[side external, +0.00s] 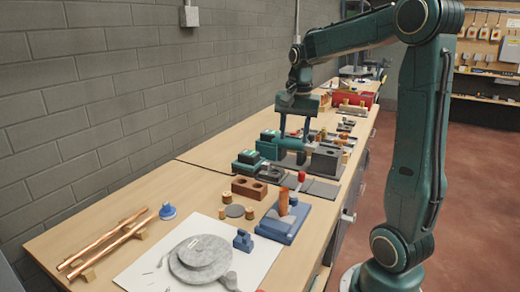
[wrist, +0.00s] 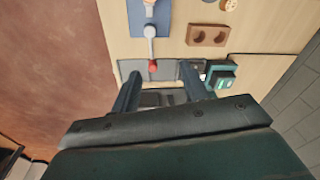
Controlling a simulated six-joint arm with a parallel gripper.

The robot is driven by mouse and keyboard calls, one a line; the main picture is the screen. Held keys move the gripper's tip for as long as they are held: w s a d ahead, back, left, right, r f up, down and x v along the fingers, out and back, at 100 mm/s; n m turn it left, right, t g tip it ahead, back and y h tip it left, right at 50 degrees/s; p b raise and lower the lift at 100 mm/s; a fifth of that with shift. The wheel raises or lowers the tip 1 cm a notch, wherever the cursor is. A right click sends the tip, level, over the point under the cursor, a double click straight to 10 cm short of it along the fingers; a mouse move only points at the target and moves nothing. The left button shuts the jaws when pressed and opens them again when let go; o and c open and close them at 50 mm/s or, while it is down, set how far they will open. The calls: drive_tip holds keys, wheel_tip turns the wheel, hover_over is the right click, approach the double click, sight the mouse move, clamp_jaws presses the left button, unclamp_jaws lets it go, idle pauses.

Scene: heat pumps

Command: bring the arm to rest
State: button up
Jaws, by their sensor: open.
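My arm is dark green and reaches over the workbench (side external: 160,192) from the right. My gripper (side external: 294,137) points down over the middle of the bench, and its two fingers are apart with nothing seen between them. In the wrist view my gripper (wrist: 154,76) is also open. Beyond its fingertips lies a grey plate (wrist: 133,66) with a red-tipped grey lever (wrist: 151,48) near it. Whether the fingers touch anything below is hard to tell.
Near the gripper are a dark grey block (side external: 327,161), green units (side external: 250,160) and a brown two-hole block (side external: 249,188). A blue fixture (side external: 284,222) holds a copper piece. Copper pipes (side external: 105,243) lie at front left. A grey brick wall (side external: 110,80) runs behind.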

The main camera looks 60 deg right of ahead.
drive_tip(key=s+a+n+t, duration=0.2)
drive_tip(key=s+a+n, duration=0.4)
drive_tip(key=a, duration=0.5)
drive_tip(key=s+a+n+t, duration=0.2)
drive_tip(key=s+a+n, duration=0.3)
drive_tip(key=a+n, duration=0.4)
drive_tip(key=shift+s+a+t+y, duration=0.3)
drive_tip(key=shift+s+a+y, duration=0.1)
drive_tip(key=shift+a, duration=0.7)
